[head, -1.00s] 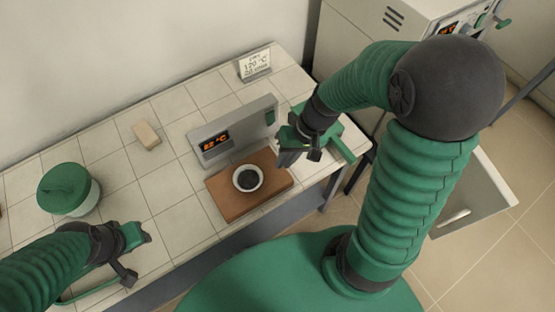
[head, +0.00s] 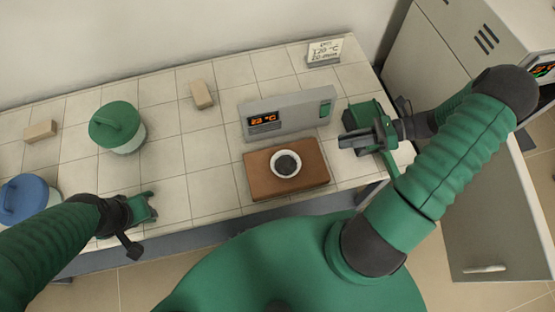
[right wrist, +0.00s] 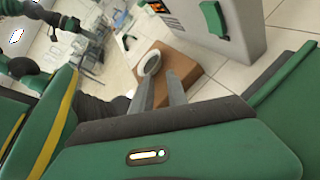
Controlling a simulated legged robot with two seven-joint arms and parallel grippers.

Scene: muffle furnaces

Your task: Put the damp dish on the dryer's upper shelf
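A small white dish (head: 286,164) with dark contents sits on a brown slab (head: 262,190) on the tiled bench, in front of a grey unit (head: 290,110) with an orange display. The dish also shows in the right wrist view (right wrist: 152,63), just beyond my fingertips. My right gripper (head: 352,140) is open and empty, right of the slab, its fingers pointing left towards the dish without touching it. My left gripper (head: 148,225) is open and empty over the bench's front edge. The dryer (head: 490,40) seems to be the cabinet with a display at upper right; no shelf shows.
A green-lidded jar (head: 117,128), a blue-lidded jar (head: 28,200) and two tan blocks (head: 202,95) (head: 40,131) stand to the left. A sign (head: 325,52) reading 120 °C stands at the back. A pale door panel with a handle (head: 485,268) hangs at lower right.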

